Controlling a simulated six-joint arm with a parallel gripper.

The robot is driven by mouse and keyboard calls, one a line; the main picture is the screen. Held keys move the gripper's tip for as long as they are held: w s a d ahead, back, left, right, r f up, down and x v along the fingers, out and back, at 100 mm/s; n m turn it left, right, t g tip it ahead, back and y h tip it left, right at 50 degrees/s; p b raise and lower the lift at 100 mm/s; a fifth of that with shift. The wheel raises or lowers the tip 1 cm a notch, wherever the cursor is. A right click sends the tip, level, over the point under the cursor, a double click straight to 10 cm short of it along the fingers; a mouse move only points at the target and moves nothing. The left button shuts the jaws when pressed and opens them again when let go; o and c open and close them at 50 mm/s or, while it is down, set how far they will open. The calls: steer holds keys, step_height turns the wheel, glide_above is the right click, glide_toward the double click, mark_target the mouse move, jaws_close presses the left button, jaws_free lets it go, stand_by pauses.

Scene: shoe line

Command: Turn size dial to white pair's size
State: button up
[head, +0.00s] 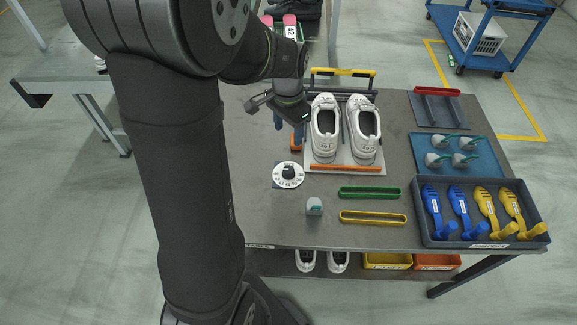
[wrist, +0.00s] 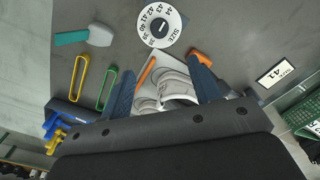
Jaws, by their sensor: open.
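The size dial (head: 288,175) is a white disc with a black knob on a dark plate, left of and nearer than the white shoes. The white pair (head: 325,128) stands on a pale board, partly hidden in the wrist view (wrist: 172,88). Small marks on the shoes are too small to read surely. My gripper (head: 288,126) is open and empty, left of the shoes and beyond the dial; its fingers (wrist: 163,68) stand apart.
A card (wrist: 276,73) appears to read 41. An orange piece (head: 296,142) stands by the shoes. A grey-green brush (head: 314,206), green loop (head: 370,192) and yellow loop (head: 373,217) lie nearer. A tray (head: 428,238) of blue and yellow tools is at right.

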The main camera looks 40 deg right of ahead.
mark_target(289, 169)
step_height(289, 169, down, 16)
steer(key=shift+f, duration=0.25)
stand_by(0.4)
steer(key=c, duration=1)
